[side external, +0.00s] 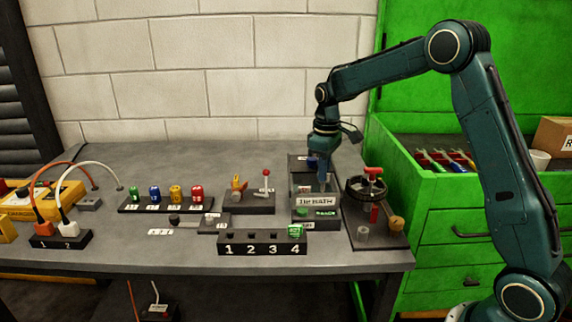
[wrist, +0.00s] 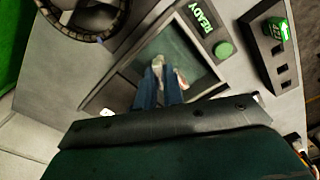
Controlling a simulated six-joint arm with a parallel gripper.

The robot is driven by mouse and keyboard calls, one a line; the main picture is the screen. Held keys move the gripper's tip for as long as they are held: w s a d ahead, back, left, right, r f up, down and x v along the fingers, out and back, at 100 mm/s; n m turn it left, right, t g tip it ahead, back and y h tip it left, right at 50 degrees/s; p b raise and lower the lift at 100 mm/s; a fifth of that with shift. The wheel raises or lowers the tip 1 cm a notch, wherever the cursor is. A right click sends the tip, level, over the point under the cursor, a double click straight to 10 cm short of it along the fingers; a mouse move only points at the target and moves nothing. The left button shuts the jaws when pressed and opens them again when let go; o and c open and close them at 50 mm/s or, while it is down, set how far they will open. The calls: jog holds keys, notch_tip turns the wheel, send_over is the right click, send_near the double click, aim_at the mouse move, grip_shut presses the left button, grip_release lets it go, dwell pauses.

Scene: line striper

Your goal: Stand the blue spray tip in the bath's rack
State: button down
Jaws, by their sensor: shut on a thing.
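My gripper (side external: 325,178) points down over the tip bath (side external: 316,203) at the right of the bench. In the wrist view, its two blue fingers (wrist: 166,80) reach over the open bath (wrist: 187,42) and are close together. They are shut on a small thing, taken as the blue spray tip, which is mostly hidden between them. I cannot tell whether it touches the rack, which I cannot make out inside the bath. A green READY sign (wrist: 203,17) and a green round button (wrist: 224,48) are on the bath's edge.
A block numbered 1 to 4 (side external: 262,248) holds a green tip (side external: 296,231) at slot 4. A handwheel stand (side external: 374,186) is close right of the bath. A tray of coloured bottles (side external: 160,208) stands left. The bench's front strip is mostly clear.

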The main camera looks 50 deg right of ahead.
jog(key=shift+f, duration=2.05)
dwell(1.6)
jog(key=c, duration=1.1)
grip_release()
jog(key=shift+r, duration=0.15)
jog(key=shift+r, duration=3.35)
